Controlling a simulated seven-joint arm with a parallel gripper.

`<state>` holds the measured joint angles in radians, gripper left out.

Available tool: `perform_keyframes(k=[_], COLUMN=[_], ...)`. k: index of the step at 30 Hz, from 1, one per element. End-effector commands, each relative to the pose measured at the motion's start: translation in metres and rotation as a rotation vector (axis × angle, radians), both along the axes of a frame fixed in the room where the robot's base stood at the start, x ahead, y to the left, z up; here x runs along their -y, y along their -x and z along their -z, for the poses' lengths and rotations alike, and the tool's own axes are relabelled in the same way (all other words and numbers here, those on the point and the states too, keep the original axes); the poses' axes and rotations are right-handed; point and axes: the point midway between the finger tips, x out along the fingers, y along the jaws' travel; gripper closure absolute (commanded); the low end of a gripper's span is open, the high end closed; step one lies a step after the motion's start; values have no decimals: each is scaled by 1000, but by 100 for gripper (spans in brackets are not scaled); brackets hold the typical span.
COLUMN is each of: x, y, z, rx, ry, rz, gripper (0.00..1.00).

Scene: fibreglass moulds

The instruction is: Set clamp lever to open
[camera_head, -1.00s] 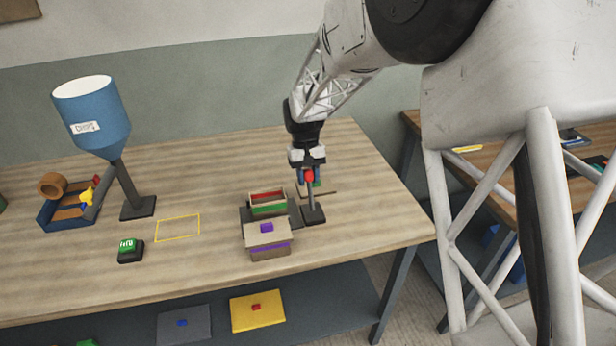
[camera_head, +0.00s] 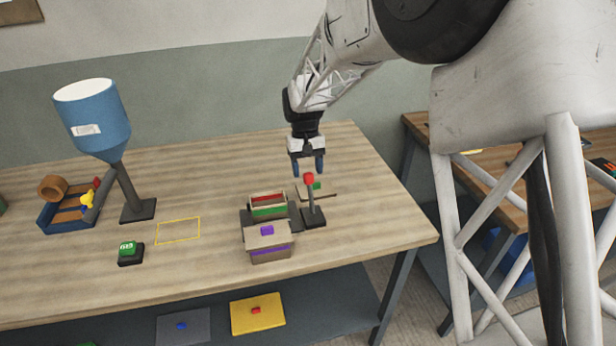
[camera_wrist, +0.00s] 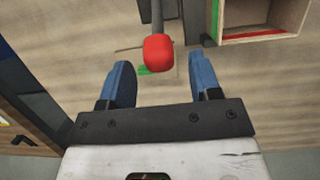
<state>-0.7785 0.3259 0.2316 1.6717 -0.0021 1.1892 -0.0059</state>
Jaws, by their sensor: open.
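The clamp lever (camera_head: 310,200) is a grey rod with a red knob (camera_head: 309,179), standing about upright on a dark base at the right of the workbench. In the wrist view the red knob (camera_wrist: 158,52) shows just ahead of and between the fingertips, with the grey rod behind it. My gripper (camera_head: 308,170) is open and empty, its blue fingers above and behind the knob, apart from it. In the wrist view my gripper (camera_wrist: 160,72) has a clear gap between its fingers.
A mould box (camera_head: 268,207) with red and green edges stands left of the lever. A lidded box (camera_head: 268,252) with a purple knob is in front. A green button (camera_head: 128,250), a yellow outline (camera_head: 178,229) and a blue hopper (camera_head: 95,120) are further left.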

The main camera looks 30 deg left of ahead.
Motion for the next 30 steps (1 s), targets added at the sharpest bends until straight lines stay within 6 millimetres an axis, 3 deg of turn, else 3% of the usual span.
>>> perform_keyframes(k=[6,12,30], x=[-5,-8,-8], y=[-5,-8,-8], z=[-26,-38,-40], rx=[0,-1,-1], ry=[0,1,1], rz=[0,0,0], gripper=[43,43,43])
